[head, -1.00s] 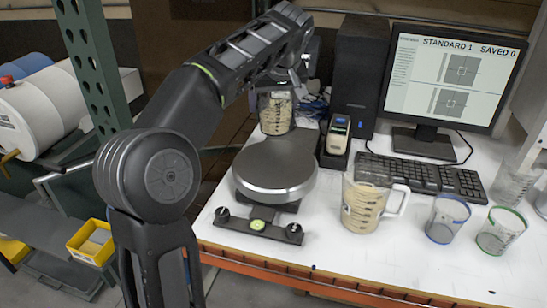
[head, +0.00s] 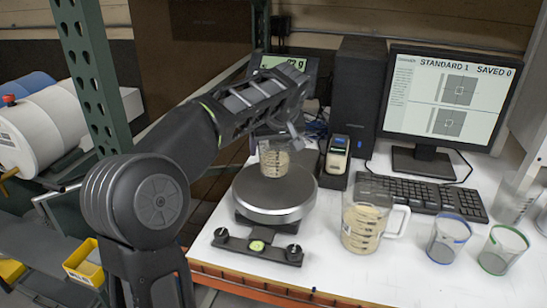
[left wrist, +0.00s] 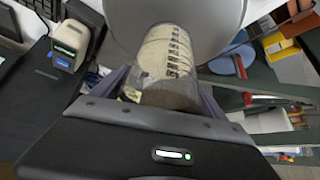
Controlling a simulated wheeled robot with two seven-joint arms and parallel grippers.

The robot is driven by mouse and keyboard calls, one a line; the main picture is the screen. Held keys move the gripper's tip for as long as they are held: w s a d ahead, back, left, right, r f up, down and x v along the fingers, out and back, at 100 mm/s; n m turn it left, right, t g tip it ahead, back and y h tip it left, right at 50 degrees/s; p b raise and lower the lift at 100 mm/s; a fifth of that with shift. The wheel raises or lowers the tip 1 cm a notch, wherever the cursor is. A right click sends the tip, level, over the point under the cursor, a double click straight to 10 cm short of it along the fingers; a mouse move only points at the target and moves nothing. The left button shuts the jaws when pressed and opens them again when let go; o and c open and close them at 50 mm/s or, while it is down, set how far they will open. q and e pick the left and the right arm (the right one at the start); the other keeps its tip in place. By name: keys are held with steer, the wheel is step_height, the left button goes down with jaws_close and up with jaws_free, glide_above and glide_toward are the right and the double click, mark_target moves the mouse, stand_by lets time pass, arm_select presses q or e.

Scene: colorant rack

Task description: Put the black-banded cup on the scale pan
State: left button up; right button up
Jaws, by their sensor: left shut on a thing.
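A clear cup with dark graduation marks and beige contents (head: 273,160) is held by my left gripper (head: 284,137) over the back part of the round grey scale pan (head: 275,200). The cup looks upright; I cannot tell whether its base touches the pan. In the left wrist view the cup (left wrist: 170,58) sits between the fingers of my left gripper (left wrist: 160,92), with the pan (left wrist: 212,18) beyond it. No black band shows clearly on the cup. My right gripper is not in view.
A beige-filled jug (head: 364,228), a blue-rimmed cup (head: 446,240) and a green-rimmed cup (head: 502,250) stand right of the scale. A handheld device (head: 336,158) stands close behind the pan's right. A keyboard (head: 425,197) and monitor (head: 445,100) are farther back.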

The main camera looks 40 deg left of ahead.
arm_select(q)
steer(key=shift+f, duration=1.7)
steer(key=shift+f, duration=0.25)
steer(key=o, duration=1.4)
steer(key=shift+r, duration=0.1)
steer(key=shift+o, duration=0.2)
steer(key=shift+r, duration=0.25)
steer(key=b+v, duration=0.1)
steer(key=v, duration=1)
steer(key=shift+s+d+r, duration=0.15)
steer(key=shift+r, duration=0.2)
